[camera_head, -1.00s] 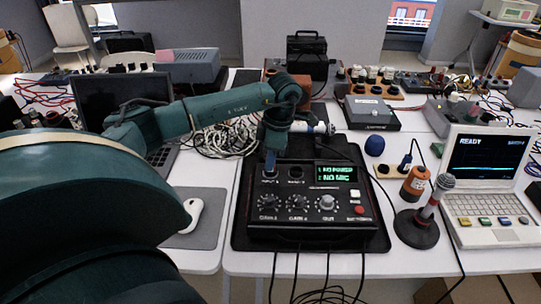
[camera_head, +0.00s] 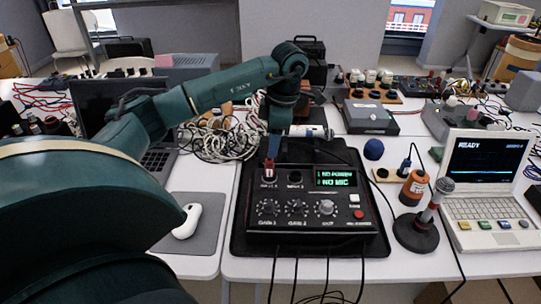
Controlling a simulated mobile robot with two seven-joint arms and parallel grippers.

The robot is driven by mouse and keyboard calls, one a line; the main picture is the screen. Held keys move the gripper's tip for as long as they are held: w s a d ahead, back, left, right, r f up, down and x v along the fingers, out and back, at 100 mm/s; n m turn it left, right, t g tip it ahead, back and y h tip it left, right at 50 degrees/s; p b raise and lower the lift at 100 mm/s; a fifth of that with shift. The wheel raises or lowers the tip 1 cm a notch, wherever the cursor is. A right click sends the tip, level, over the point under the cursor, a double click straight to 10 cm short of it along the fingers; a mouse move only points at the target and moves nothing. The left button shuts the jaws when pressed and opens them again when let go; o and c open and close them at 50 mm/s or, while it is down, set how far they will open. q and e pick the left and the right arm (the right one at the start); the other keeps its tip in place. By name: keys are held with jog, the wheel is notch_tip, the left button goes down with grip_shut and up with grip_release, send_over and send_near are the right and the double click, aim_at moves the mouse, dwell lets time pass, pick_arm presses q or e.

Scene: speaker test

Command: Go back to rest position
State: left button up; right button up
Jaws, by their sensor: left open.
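My left gripper (camera_head: 273,148) is open, with its fingers pointing down just above the black mixer box (camera_head: 312,243). Below the fingertips, a red plug (camera_head: 268,170) stands in the left input socket of the box. Whether the fingertips still touch the plug I cannot tell. A second input socket (camera_head: 295,177) beside it looks empty. The green display (camera_head: 336,178) on the box reads "1 NO POWER" and "2 NO MIC". My left arm reaches in from the left, over the table. My right gripper is not in view.
A microphone (camera_head: 442,187) leans on a round black stand (camera_head: 415,233), next to an orange cylinder (camera_head: 412,188). A light laptop (camera_head: 485,165) showing "READY" is at the right. A white mouse (camera_head: 187,221) lies on a grey mat (camera_head: 205,238). Tangled cables (camera_head: 215,140) lie behind.

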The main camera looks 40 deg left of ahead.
pick_arm(q)
jog(key=shift+w+d+r+p, duration=0.1)
jog(key=shift+d+r, duration=0.05)
jog(key=shift+r, duration=0.8)
jog(key=shift+w+d+r+p, duration=0.1)
jog(key=shift+d+r, duration=0.05)
jog(key=shift+r, duration=0.8)
jog(key=shift+w+d+r+p, duration=0.1)
jog(key=shift+d+r, duration=0.05)
jog(key=shift+r, duration=0.8)
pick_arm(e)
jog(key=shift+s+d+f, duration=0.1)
